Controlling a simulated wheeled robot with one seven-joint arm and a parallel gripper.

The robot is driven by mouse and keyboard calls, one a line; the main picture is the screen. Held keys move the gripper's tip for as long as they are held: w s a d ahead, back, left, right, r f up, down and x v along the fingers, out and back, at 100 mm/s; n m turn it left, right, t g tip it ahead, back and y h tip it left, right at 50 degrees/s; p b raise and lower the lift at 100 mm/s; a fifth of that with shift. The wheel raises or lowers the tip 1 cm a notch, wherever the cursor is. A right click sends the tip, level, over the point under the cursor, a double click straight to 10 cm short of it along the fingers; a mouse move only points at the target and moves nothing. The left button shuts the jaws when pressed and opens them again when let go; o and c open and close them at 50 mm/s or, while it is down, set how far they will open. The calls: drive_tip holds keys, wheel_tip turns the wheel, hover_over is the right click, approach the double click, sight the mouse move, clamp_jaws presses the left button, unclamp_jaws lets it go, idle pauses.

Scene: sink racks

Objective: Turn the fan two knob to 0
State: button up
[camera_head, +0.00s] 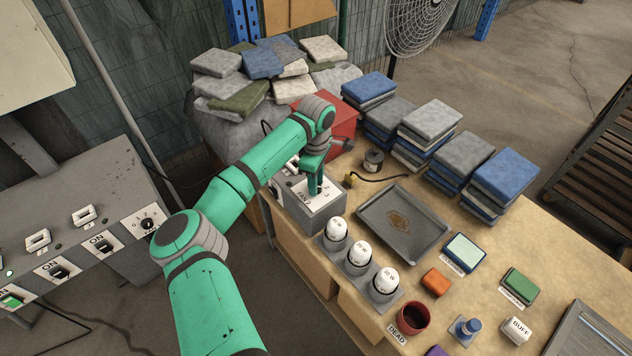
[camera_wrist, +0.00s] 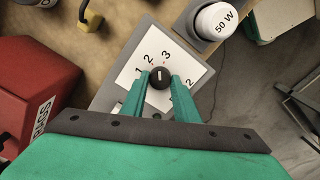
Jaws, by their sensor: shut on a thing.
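The fan two control is a grey box (camera_head: 318,218) with a white face labelled FAN 2, on the near left corner of the workbench. A short white mark on the knob points up in that view, roughly toward 3; the exact setting is hard to tell. My gripper (camera_wrist: 160,80) is shut on the knob, one green finger on each side. In the head view my gripper (camera_head: 315,188) hides the knob. The 0 is not visible.
White 50 W cylinders (camera_head: 360,254) stand in a row beside the box. A red box (camera_head: 330,118) is behind my gripper, and a grey tray (camera_head: 404,224) lies to the right. Another control panel (camera_head: 80,215) with switches and a dial stands at left.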

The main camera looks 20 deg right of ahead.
drive_tip(key=n, duration=1.1)
drive_tip(key=shift+n, duration=0.4)
drive_tip(key=n, duration=0.3)
drive_tip(key=shift+n, duration=0.3)
drive_tip(key=n, duration=0.2)
drive_tip(key=shift+d+r+n, duration=0.1)
drive_tip(key=shift+n, duration=0.3)
drive_tip(key=n, duration=0.5)
drive_tip(key=o, duration=1.1)
drive_tip(key=shift+c, duration=0.2)
